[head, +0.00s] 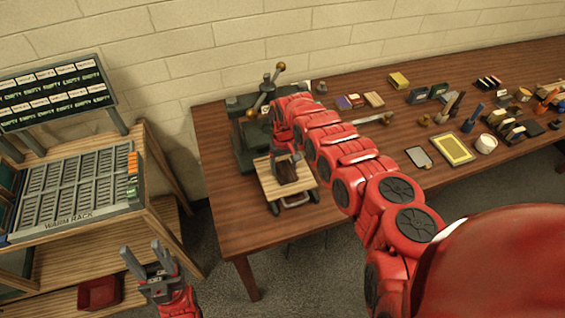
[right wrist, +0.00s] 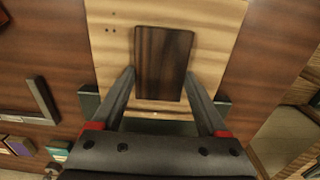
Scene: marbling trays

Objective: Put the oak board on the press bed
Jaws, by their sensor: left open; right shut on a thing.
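The oak board (head: 270,186) is a pale wooden plate with a dark brown block (head: 287,174) on its top. My right gripper (head: 286,160) is shut on that block. In the right wrist view, its fingers (right wrist: 160,85) flank the block (right wrist: 163,62), and the board (right wrist: 112,62) spreads out beneath. The dark green press (head: 243,150) stands just behind the board, partly hidden by my right arm. The board covers part of what lies below; whether it touches the bed cannot be told. My left gripper (head: 150,262) is open and empty, low beside the rack.
The brown table (head: 228,215) holds the press. A yellow-framed tray (head: 451,149), a white cup (head: 486,144) and several small tools and blocks stand to the right. The warm rack (head: 75,190) stands at left. A red bin (head: 98,292) sits below it. The table's front-left corner is clear.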

